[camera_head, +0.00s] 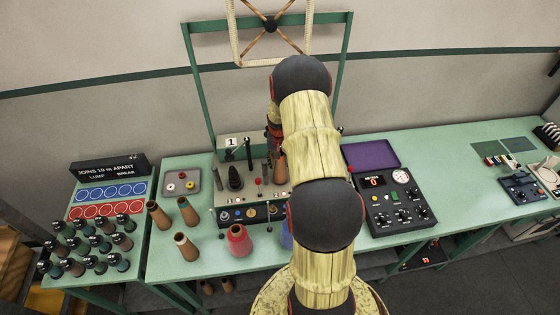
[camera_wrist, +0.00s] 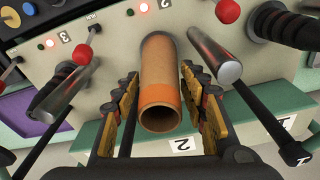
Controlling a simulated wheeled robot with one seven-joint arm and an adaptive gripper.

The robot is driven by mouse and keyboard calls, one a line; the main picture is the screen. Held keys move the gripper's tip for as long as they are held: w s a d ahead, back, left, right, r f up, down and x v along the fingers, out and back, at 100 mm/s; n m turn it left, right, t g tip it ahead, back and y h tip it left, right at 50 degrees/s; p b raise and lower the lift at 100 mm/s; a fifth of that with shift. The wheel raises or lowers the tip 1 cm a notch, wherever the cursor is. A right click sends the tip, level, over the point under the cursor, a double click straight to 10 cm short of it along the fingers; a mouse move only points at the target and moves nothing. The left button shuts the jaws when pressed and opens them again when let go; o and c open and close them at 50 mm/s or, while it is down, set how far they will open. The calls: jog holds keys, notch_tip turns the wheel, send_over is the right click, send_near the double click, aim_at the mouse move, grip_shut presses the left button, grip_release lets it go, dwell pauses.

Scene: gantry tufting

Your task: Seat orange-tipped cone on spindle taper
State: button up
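A brown cone with an orange band around its open end (camera_wrist: 160,95) stands between the fingers of my gripper (camera_wrist: 160,90) in the wrist view, with its hollow mouth toward the camera. The fingers lie close along both sides and appear shut on it. The cone's far end is at the grey spindle unit (camera_wrist: 110,65); whether it sits on a taper there is hidden. In the head view, my gripper (camera_head: 274,140) is over the spindle unit (camera_head: 238,198), partly behind my arm. A dark tapered spindle (camera_head: 235,180) stands bare at its left.
A control box (camera_head: 395,205) is at right. Several dark spools (camera_head: 85,245) stand at left.

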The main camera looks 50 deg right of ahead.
jog(key=o, duration=0.4)
jog(key=shift+w+d+r, duration=0.1)
jog(key=shift+c, duration=0.2)
jog(key=r, duration=0.8)
jog(key=s+a+r, duration=0.1)
jog(key=r, duration=0.3)
jog(key=shift+a, duration=0.1)
jog(key=shift+w, duration=0.1)
